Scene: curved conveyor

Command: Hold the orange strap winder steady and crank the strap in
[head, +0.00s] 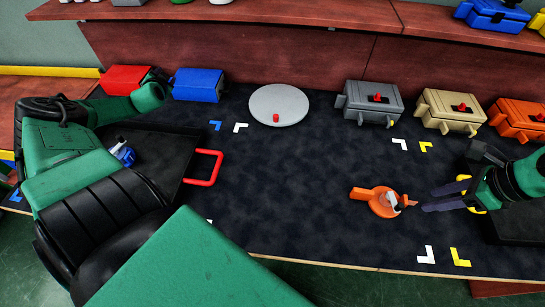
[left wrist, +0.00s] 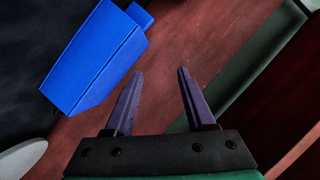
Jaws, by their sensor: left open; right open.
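The orange strap winder (head: 380,203) lies on the dark work mat right of centre in the head view. A stub points left from its round body, and a small pale part sits on its right side. My right gripper (head: 430,199) is just right of the winder, its fingers pointing left toward it, open and empty, apart from it. My left gripper (left wrist: 156,80) is open and empty in the left wrist view, beside the blue box (left wrist: 95,58). In the head view its fingers are hard to make out at the back left by that box (head: 198,85).
A red box (head: 126,79) stands at the back left. A grey turntable (head: 279,105) has a red knob. Grey (head: 372,101), tan (head: 450,110) and orange (head: 518,119) boxes line the back right. A black tray (head: 150,165) with a red handle (head: 207,166) is at left. The mat's middle is clear.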

